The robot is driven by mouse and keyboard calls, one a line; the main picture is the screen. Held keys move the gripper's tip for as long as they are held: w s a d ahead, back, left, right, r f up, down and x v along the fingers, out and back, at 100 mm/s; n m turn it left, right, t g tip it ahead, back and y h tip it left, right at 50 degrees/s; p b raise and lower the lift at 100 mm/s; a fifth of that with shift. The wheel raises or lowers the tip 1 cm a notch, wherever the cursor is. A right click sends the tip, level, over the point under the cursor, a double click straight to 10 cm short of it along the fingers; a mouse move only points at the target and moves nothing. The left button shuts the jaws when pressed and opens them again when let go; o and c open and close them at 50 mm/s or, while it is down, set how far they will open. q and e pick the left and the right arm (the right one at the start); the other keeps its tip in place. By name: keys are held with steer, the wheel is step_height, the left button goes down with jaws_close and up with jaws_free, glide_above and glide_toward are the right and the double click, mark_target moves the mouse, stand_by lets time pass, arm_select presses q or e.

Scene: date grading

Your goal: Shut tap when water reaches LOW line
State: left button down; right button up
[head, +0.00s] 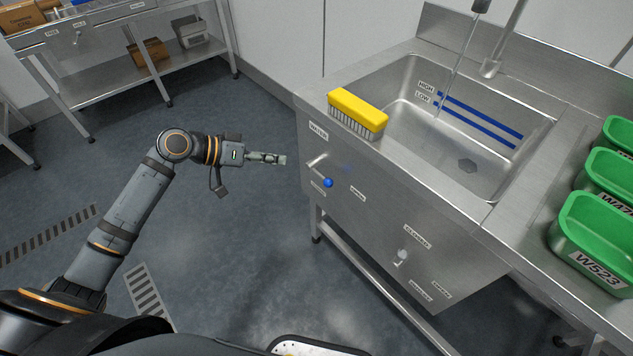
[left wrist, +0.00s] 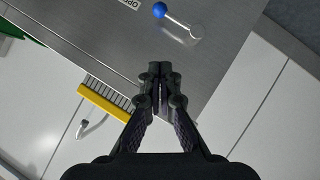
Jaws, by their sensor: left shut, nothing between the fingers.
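The water lever (head: 328,183), with a blue ball end, sits on the sink's front panel under a WATER label; it also shows at the top of the left wrist view (left wrist: 160,10), near an OPEN label. A thin stream (head: 455,72) runs from the spout (head: 480,6) into the steel sink (head: 405,85). The LOW line (head: 475,125) is the lower blue stripe on the back wall, below the HIGH line (head: 483,108). I cannot tell the water level; the drain shows. My left gripper (head: 284,160) is shut and empty, left of the lever, apart from it.
A yellow brush (head: 357,111) lies on the sink's near left rim. A second pale lever (head: 402,257) is lower right on the front panel. Green bins (head: 595,243) stand on the right counter. A shelf bench (head: 150,72) stands far left. The floor left of the sink is clear.

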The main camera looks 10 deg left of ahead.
arm_select(q)
glide_above(314, 171)
steer(key=s, duration=0.3)
step_height(314, 171, down, 5)
steer(key=shift+s+d+f, duration=0.1)
steer(key=shift+d+f, duration=0.1)
steer(key=shift+f, duration=0.3)
steer(key=shift+s+d+f, duration=0.1)
steer(key=shift+d+f, duration=0.1)
steer(key=shift+f, duration=0.25)
steer(key=shift+s+d+f, duration=0.1)
steer(key=shift+d+f, duration=0.25)
steer(key=shift+f, duration=0.3)
steer(key=shift+d+f, duration=0.1)
steer(key=shift+f, duration=0.05)
